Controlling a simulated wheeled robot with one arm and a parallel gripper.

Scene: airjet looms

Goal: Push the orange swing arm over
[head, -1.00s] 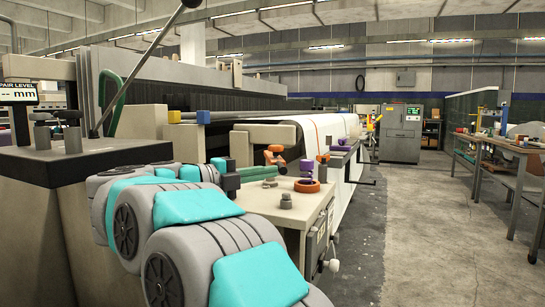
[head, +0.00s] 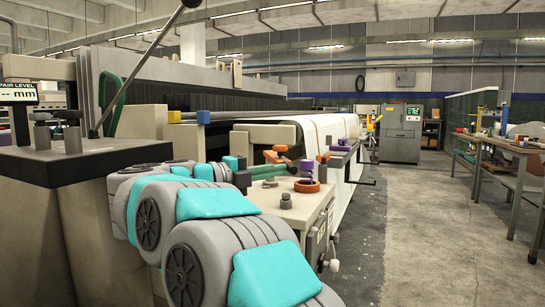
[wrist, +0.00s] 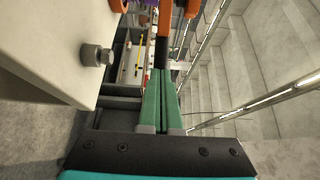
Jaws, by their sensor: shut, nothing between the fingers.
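The orange swing arm (head: 274,157) stands on the pale machine top in the head view, just beyond my gripper. It also shows at the top of the wrist view (wrist: 164,20), in line with my fingertips. My gripper (head: 290,168) has green fingers with dark tips, lying low over the machine top and pointing right. In the wrist view my gripper (wrist: 161,56) has its fingers together with nothing between them. The dark tips appear to meet or nearly meet the orange part; I cannot tell whether they touch.
An orange ring (head: 307,186), a purple post (head: 307,167) and a grey knob (head: 286,201) stand on the machine top close to my fingers. A bolt (wrist: 96,55) sticks out beside them in the wrist view. The aisle floor (head: 425,215) at right is clear.

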